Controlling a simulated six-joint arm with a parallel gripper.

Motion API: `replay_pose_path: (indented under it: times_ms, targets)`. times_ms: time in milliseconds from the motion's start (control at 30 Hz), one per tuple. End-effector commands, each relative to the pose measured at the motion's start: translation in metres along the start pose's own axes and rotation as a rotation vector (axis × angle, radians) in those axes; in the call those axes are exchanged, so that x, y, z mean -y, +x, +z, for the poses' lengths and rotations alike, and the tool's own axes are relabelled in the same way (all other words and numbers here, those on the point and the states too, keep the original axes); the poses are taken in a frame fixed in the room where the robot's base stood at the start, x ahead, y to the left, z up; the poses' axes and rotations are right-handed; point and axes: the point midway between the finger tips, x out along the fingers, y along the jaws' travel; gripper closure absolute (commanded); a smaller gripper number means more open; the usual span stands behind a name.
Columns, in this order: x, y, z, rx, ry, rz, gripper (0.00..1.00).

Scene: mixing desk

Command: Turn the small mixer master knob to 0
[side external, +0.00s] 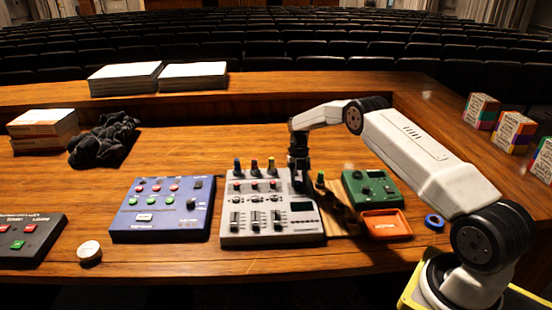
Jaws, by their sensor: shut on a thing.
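The small mixer (270,236) is a grey box in the middle of the desk, with three tall coloured-top knobs, smaller knobs, faders and a dark display. My gripper (300,188) points down at its upper right corner, above the display. The jaws are shut on what appears to be the master knob there. The jaws hide that knob, so its pointer and setting cannot be read.
A blue button box (162,226) stands left of the mixer. Right of it are a wooden rack (345,227) with dark pegs, a green box (372,187) and an orange tray (386,225). A dark cloth (103,140) lies back left. The front desk strip is mostly clear.

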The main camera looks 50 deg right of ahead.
Motion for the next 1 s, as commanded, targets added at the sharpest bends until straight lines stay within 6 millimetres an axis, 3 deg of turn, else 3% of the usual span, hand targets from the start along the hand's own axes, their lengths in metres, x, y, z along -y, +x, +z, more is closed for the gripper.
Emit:
replay_pose_path:
  times_ms: [100,133,233,667,1000]
  targets:
    - [0.000,0.001,0.000,0.001,0.001,0.000,1.00]
    - [0.000,0.001,0.000,0.001,0.001,0.000,0.54]
    - [0.000,0.001,0.000,0.000,0.001,0.000,0.25]
    - [0.000,-0.003,0.000,0.001,0.001,0.001,0.25]
    - [0.000,-0.037,0.001,0.002,0.001,0.001,0.25]
